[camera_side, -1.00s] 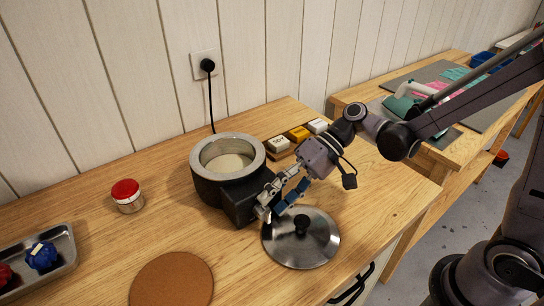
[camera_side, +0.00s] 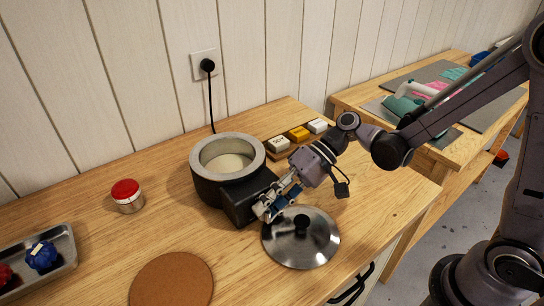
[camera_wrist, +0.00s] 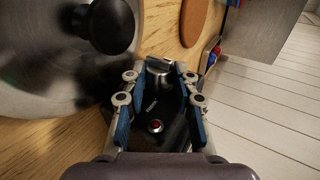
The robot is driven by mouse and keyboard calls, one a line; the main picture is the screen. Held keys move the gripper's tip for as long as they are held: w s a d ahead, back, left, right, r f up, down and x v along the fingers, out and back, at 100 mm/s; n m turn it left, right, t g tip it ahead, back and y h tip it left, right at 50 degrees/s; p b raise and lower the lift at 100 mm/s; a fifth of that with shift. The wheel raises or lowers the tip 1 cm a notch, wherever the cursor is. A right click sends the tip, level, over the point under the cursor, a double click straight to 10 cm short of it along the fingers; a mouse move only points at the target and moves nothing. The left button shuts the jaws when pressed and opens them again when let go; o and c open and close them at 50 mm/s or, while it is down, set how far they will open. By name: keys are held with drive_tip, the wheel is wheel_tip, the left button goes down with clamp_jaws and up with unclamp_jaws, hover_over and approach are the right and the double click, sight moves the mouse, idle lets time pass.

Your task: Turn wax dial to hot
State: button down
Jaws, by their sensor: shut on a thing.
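The wax pot (camera_side: 205,186) is a dark heater with a metal rim and pale wax inside, standing on the wooden table. Its black control box (camera_side: 242,203) juts toward the lower right. In the wrist view the silver wax dial (camera_wrist: 159,68) sits on the box's dark panel, with a red light (camera_wrist: 155,126) nearer the camera. My gripper (camera_side: 263,210) is at the front of the box. In the wrist view its blue-padded fingers (camera_wrist: 160,80) are shut on the dial, one on each side. The dial's markings are too small to read, and the side view hides the dial.
A metal lid (camera_side: 285,243) with a black knob lies just below my gripper. Wax blocks (camera_side: 299,133) sit behind it. A cord runs to the wall socket (camera_side: 206,66).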

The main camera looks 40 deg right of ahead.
drive_tip(key=shift+f+y, duration=0.25)
drive_tip(key=shift+y, duration=1.15)
drive_tip(key=c, duration=1)
unclamp_jaws()
drive_tip(key=shift+d, duration=0.1)
drive_tip(key=v, duration=1.2)
drive_tip(key=shift+c, duration=0.2)
